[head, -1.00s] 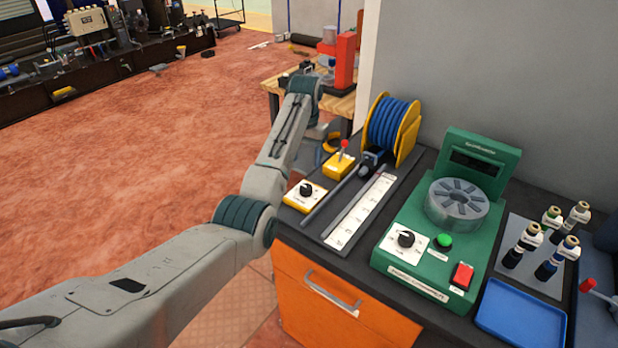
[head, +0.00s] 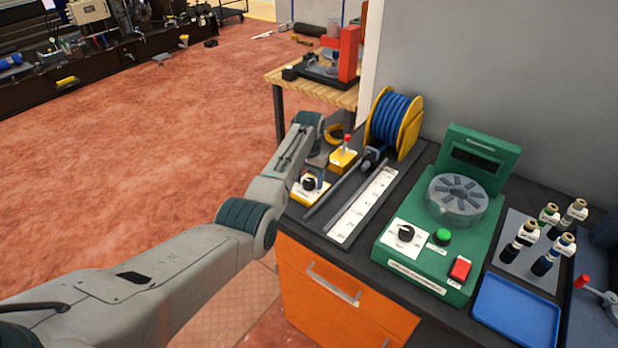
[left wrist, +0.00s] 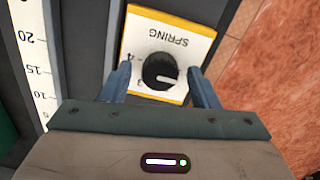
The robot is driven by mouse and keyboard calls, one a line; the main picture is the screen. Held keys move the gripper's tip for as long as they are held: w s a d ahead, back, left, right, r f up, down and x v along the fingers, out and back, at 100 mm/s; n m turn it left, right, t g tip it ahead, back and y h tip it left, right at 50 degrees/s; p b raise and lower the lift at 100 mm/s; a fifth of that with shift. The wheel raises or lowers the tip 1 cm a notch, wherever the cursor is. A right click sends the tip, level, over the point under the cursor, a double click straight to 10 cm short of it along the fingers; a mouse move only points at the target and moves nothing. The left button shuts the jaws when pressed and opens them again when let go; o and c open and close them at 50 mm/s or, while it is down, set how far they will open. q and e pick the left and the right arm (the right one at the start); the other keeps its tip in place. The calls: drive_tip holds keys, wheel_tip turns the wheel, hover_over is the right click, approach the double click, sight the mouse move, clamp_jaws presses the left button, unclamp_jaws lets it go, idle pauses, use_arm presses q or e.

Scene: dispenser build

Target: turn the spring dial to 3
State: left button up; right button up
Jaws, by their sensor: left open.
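The spring dial is a black round knob (left wrist: 160,70) on a white plate with a yellow rim, upside down in the left wrist view. A 4 shows left of the knob; other numbers are partly hidden. In the head view the dial (head: 309,184) sits at the left edge of the bench. My left gripper (left wrist: 161,84) is open, one finger on each side of the knob, with gaps visible. My right gripper is out of view.
A yellow box with a red lever (head: 343,158) stands just behind the dial. A white ruler strip (head: 362,205) and dark rail lie to its right.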

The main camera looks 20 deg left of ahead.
use_arm(q)
drive_tip(key=c, duration=1)
